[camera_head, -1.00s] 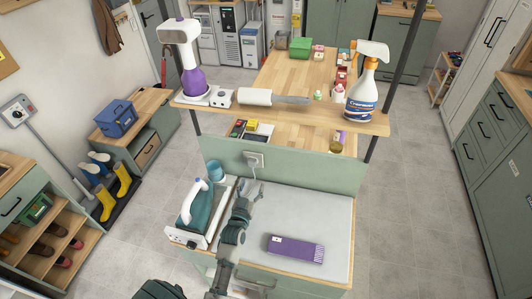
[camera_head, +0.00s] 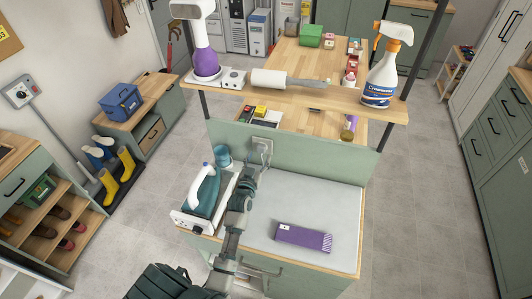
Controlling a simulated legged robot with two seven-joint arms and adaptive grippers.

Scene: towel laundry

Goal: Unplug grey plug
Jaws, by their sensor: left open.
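The wall socket (camera_head: 259,142) is set in the green back panel behind the ironing surface. A light plug (camera_head: 264,146) sits at the socket; it is small and partly hidden by my gripper, so its grey colour is hard to tell. My left gripper (camera_head: 263,157) is open at the plug, with its fingers up close to it; I cannot tell whether they touch it. My right gripper is not in view.
The iron (camera_head: 204,191) stands on its base left of my left arm, with a blue cup (camera_head: 222,156) behind it. A folded purple towel (camera_head: 303,237) lies on the pale worktop (camera_head: 325,205). A shelf (camera_head: 330,97) holding a spray bottle (camera_head: 383,75) overhangs the socket.

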